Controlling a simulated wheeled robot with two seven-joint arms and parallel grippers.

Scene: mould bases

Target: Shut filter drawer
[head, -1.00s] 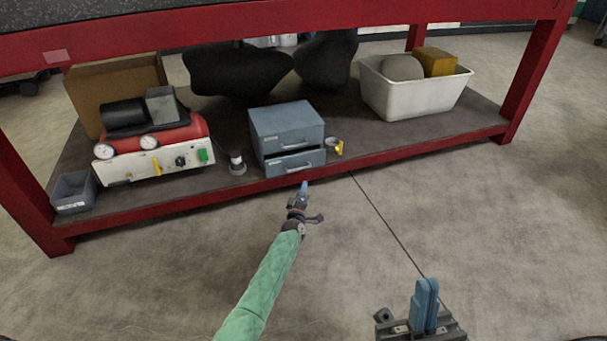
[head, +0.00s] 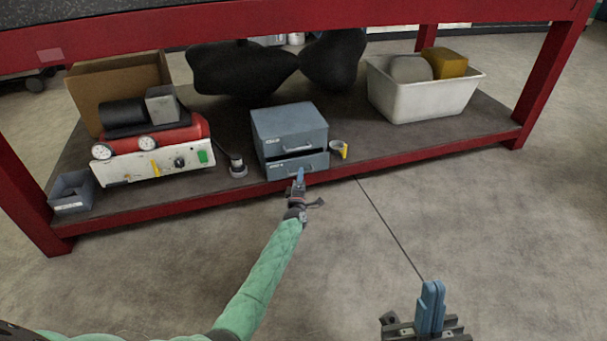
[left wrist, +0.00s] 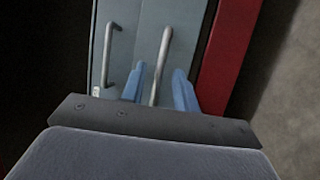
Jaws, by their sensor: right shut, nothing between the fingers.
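The blue-grey two-drawer cabinet (head: 288,122) stands on the lower shelf. Its lower drawer (head: 315,163), partly pulled out, shows a dark gap above its front; the upper drawer looks shut. My left gripper (head: 300,176) is in front of the lower drawer. In the left wrist view, its blue fingers (left wrist: 158,90) are apart, one on each side of the lower drawer's bar handle (left wrist: 161,62). I cannot tell whether they touch it. The upper handle (left wrist: 113,42) is to the left there. My right gripper (head: 431,308) is shut and empty above the floor.
The red shelf edge (head: 225,197) runs just below the drawer. A small cup with a yellow part (head: 339,150) stands right of the cabinet, a small round device (head: 238,168) left of it. A red compressor (head: 165,135) and a white bin (head: 425,98) are farther out.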

